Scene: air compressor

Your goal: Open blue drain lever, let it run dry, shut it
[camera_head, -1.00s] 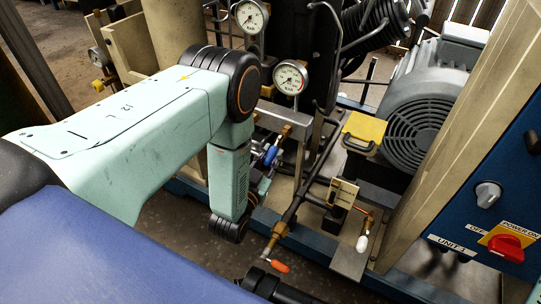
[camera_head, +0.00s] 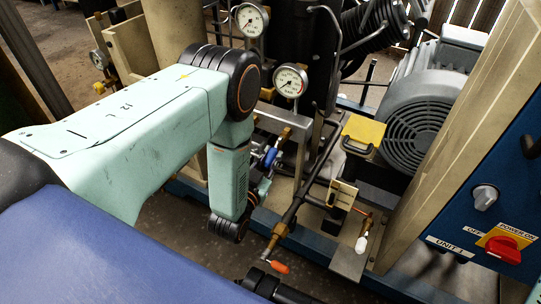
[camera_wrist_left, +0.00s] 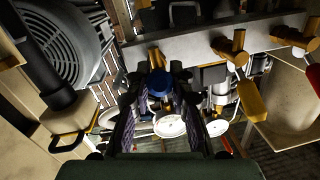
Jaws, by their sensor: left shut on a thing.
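The blue drain lever (camera_head: 270,156) is on the pipework in the middle of the camera_head view, just right of my left arm. In the left wrist view the blue lever (camera_wrist_left: 158,83) is at the tips of my left gripper (camera_wrist_left: 158,97). The two dark fingers stand on either side of it and are shut on it. The fingers hide part of the lever, so its exact angle is hard to tell. In the camera_head view my forearm and wrist hide much of the gripper.
Two pressure gauges (camera_head: 290,80) stand above the lever. An orange-tipped lever (camera_head: 279,267) and a white-tipped one (camera_head: 361,244) are on nearby pipes. A grey motor (camera_head: 420,110) is behind, and a blue panel with a red switch (camera_head: 503,249) stands at right.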

